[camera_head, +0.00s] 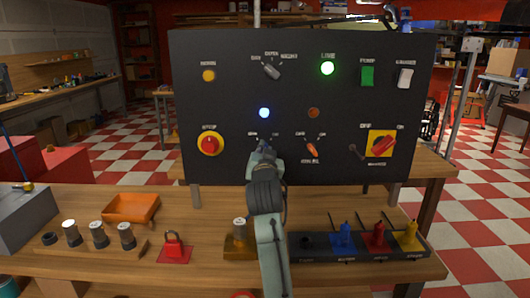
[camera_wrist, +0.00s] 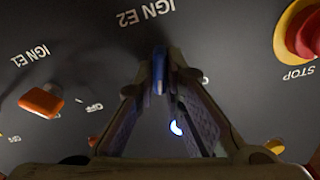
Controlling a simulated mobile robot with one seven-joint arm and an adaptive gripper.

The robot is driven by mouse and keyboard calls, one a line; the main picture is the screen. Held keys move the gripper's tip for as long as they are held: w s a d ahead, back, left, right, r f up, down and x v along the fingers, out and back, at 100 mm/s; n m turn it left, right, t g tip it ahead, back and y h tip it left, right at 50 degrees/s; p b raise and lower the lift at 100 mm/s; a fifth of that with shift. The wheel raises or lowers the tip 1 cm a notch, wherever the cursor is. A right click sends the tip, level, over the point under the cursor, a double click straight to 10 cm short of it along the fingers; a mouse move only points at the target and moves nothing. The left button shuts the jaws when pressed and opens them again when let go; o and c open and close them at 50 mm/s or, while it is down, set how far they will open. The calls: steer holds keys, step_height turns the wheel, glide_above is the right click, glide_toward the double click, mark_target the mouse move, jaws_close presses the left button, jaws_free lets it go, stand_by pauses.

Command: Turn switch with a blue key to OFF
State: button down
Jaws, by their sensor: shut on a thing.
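My gripper (camera_head: 263,152) is at the lower middle of the black panel. In the wrist view my gripper (camera_wrist: 160,85) has its fingertips closed around the blue key (camera_wrist: 159,74) of the switch labelled IGN E2. Only a narrow blue strip of the key shows between the fingers. The switch's body and its position marks are hidden behind the fingers, so the key's exact angle cannot be read. In the head view the arm covers most of this switch.
The IGN E1 switch with its orange key (camera_head: 312,148) is to the right. The red STOP button (camera_head: 210,144) is to the left. A lit blue lamp (camera_head: 264,113) is above. The bench (camera_head: 200,250) holds a dark tray (camera_head: 360,253) with coloured pieces, and an orange bin (camera_head: 131,208).

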steer(key=n, duration=1.1)
steer(key=shift+a+f, duration=0.1)
steer(key=shift+a, duration=0.05)
steer(key=shift+n, duration=0.3)
steer(key=c, duration=1.7)
jaws_free()
steer(key=s, duration=1.2)
